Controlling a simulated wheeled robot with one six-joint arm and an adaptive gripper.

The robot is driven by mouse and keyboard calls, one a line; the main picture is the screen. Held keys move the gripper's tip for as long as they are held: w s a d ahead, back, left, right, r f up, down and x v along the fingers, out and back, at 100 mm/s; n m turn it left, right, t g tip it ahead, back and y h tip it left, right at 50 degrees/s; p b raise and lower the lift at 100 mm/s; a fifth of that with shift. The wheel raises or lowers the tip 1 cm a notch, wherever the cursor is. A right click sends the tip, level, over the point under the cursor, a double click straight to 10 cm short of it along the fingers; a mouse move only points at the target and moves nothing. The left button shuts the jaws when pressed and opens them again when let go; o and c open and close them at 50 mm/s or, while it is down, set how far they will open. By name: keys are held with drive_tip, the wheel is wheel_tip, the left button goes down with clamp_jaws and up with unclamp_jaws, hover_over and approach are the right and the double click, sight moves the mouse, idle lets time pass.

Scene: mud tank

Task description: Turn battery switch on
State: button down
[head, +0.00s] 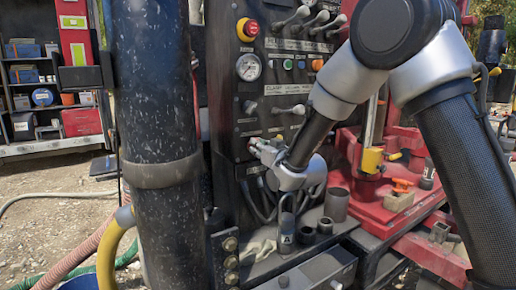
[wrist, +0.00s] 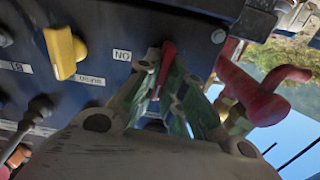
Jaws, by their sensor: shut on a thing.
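The battery switch (wrist: 167,60) shows in the wrist view as a narrow red handle on the dark panel, beside a white label (wrist: 122,55) that reads ON upside down. My gripper (wrist: 162,88) has its two green-padded fingers on either side of this handle and is shut on it. In the head view my gripper (head: 259,150) reaches the lower part of the dark control panel (head: 240,120). There the fingers and wrist hide the switch. The lower part of the handle is hidden between the fingers.
A yellow knob (wrist: 65,53) sits left of the switch in the wrist view, and a red curved part (wrist: 262,90) stands close on the right. In the head view, levers and a gauge (head: 248,67) are above my gripper. A thick dark column (head: 155,90) stands left.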

drive_tip(key=shift+w+d+f+m, duration=0.1)
drive_tip(key=shift+m, duration=2.7)
drive_tip(key=shift+d+f+m, duration=0.1)
drive_tip(key=shift+f+m, duration=0.05)
drive_tip(key=shift+m, duration=2.65)
drive_tip(key=shift+w+d+f+m, duration=0.1)
drive_tip(key=shift+m, duration=2.7)
drive_tip(key=c, duration=1.5)
unclamp_jaws()
drive_tip(key=shift+s, duration=0.1)
drive_tip(key=v, duration=1.2)
